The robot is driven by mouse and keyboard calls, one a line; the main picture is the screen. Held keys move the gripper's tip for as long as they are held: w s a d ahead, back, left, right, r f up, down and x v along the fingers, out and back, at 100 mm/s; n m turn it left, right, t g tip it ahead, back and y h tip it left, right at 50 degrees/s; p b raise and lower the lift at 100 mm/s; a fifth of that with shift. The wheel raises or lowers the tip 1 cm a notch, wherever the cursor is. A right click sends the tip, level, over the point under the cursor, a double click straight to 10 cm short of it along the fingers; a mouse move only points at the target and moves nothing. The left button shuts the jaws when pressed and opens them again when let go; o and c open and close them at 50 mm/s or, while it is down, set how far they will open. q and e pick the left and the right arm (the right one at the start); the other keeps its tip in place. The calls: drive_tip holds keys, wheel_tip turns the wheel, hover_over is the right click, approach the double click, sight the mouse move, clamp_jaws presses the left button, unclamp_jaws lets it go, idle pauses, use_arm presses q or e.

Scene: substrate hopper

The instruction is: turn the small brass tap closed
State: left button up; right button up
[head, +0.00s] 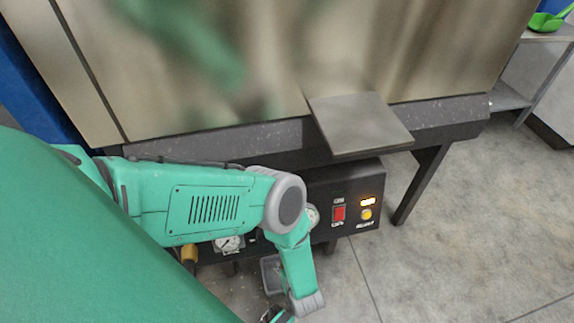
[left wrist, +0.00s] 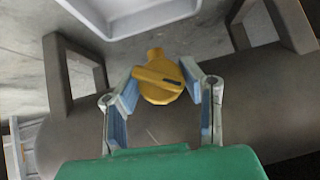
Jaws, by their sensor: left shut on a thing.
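My right gripper is in neither view.
A dark control box (head: 345,200) with a red switch, lit display and gauges sits under the hopper (head: 250,80). A grey flap (head: 358,122) juts out above it. The left wrist view shows a pale tray (left wrist: 100,22) beyond the tap and a dark bracket (left wrist: 75,75) beside it.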

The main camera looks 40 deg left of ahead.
use_arm(q)
drive_tip(key=shift+w+a+r+m+g+y, duration=0.1)
drive_tip(key=shift+w+a+m+g+y, duration=0.15)
drive_tip(key=shift+m+g+y, duration=0.35)
drive_tip(key=o, duration=1.2)
drive_tip(key=shift+d, duration=0.15)
drive_tip(key=shift+s+d+r, duration=0.25)
drive_tip(key=shift+d, duration=0.15)
drive_tip(key=v, duration=1.1)
drive_tip(key=shift+w, duration=0.1)
drive_tip(key=shift+c, duration=0.2)
